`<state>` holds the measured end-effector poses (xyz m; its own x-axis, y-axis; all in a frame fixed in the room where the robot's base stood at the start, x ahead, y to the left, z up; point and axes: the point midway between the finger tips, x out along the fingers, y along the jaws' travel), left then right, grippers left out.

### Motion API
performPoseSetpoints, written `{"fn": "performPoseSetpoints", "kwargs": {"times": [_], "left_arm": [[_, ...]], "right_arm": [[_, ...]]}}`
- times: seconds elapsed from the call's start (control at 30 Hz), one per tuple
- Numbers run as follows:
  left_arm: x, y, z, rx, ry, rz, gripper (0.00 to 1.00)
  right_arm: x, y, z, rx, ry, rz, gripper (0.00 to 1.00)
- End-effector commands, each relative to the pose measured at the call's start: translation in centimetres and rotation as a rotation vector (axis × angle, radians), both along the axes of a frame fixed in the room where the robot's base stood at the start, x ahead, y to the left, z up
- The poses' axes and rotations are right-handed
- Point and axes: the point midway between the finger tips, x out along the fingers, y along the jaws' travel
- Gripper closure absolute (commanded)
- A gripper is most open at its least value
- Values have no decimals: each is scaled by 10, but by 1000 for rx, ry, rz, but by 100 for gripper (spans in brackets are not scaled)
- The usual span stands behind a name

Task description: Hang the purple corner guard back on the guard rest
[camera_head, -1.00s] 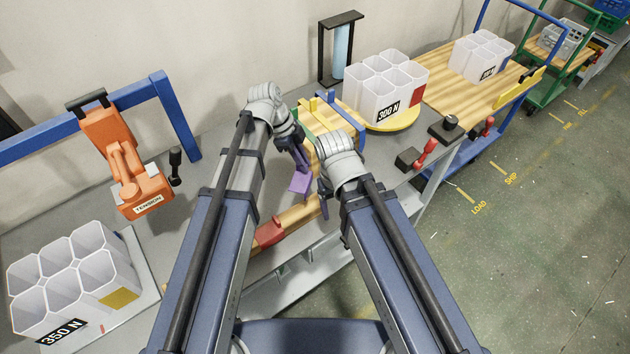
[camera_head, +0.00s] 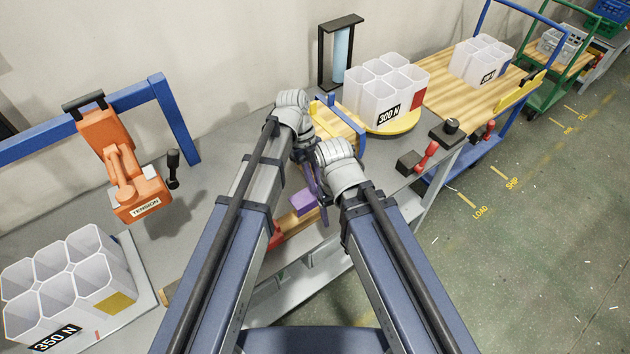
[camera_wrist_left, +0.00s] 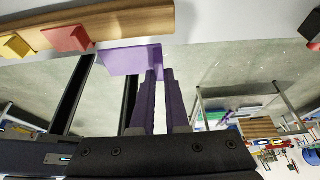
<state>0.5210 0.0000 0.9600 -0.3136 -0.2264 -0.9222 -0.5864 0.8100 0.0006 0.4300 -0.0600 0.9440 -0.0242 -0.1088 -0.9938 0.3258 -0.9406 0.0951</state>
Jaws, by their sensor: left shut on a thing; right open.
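The purple corner guard (camera_head: 303,203) is a light purple piece near the front edge of the grey bench. In the left wrist view it shows as a flat purple plate (camera_wrist_left: 130,60) at the fingertips. My left gripper (camera_head: 312,180) is shut on it. The wooden bar (camera_head: 297,222), which looks like the guard rest, runs along the bench front close by the guard. In the left wrist view the bar (camera_wrist_left: 130,22) carries red and yellow blocks. I cannot tell whether the guard touches the bar. My right gripper (camera_head: 323,209) is open beside the guard, partly hidden.
A red block (camera_head: 277,236) sits on the bar, partly behind my left arm. A 300 N cell crate (camera_head: 385,88) stands on a yellow disc behind. A red-handled clamp (camera_head: 426,158) is to the right. The orange TENSION tool (camera_head: 125,165) and 350 N crate (camera_head: 65,280) are left.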

Motion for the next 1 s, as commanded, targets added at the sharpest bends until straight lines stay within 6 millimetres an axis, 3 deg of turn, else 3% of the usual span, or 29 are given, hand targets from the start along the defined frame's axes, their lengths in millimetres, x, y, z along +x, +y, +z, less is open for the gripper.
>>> {"fn": "performPoseSetpoints", "kwargs": {"times": [1.0], "left_arm": [[0,0,-75,0,0,1,100]], "right_arm": [[0,0,-75,0,0,0,23]]}}
